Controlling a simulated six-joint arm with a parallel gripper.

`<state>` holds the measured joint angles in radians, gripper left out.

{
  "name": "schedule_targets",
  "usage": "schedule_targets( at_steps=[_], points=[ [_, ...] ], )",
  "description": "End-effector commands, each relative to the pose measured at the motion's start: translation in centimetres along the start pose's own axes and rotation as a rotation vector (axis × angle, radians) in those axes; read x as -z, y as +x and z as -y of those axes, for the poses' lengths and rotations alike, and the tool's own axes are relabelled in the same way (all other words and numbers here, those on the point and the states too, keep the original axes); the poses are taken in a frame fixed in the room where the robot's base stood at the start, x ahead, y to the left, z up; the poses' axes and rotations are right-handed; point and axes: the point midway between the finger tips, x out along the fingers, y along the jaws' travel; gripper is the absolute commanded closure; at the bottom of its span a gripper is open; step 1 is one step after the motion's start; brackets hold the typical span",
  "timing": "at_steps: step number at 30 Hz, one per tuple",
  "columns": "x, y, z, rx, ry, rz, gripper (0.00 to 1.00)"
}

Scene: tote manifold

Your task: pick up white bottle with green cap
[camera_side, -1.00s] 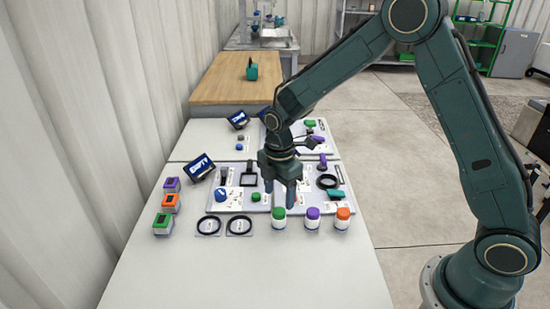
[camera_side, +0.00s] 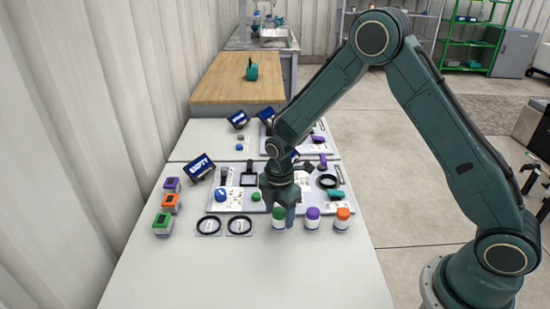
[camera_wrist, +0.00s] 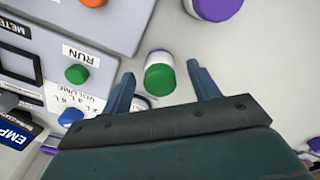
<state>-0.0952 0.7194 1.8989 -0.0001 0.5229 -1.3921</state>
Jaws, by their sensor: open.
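The white bottle with the green cap (camera_side: 279,218) stands on the table at the left end of a row of three bottles. In the wrist view the bottle (camera_wrist: 159,75) shows its green cap between and ahead of my two fingertips. My gripper (camera_side: 280,208) is open and empty, and it is low over the bottle, with its lower end partly hiding it in the side view. In the wrist view the fingers of my gripper (camera_wrist: 163,80) are spread to either side of the bottle.
A purple-capped bottle (camera_side: 313,218) and an orange-capped bottle (camera_side: 342,218) stand close on the right. The grey panel (camera_side: 237,203) with knobs lies just behind. Two black rings (camera_side: 239,225) lie to the left. The table's front part (camera_side: 260,275) is clear.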

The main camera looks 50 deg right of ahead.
Motion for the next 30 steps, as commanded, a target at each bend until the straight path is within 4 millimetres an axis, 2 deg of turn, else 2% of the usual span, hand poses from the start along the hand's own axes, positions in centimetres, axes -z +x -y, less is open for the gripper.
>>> schedule_targets(
  at_steps=[6, 20, 21, 28, 30],
  points=[
    [0.02, 1.31, 0.03, 0.0, 0.0, 0.0, 0.39],
    [0.03, 1.3, 0.02, 0.0, 0.0, 0.0, 0.39],
    [0.03, 1.3, 0.02, 0.0, 0.0, 0.0, 0.41],
    [0.03, 1.29, 0.02, 0.0, 0.0, 0.0, 0.87],
    [0.03, 1.29, 0.01, -0.001, 0.0, 0.0, 0.88]
  ],
)
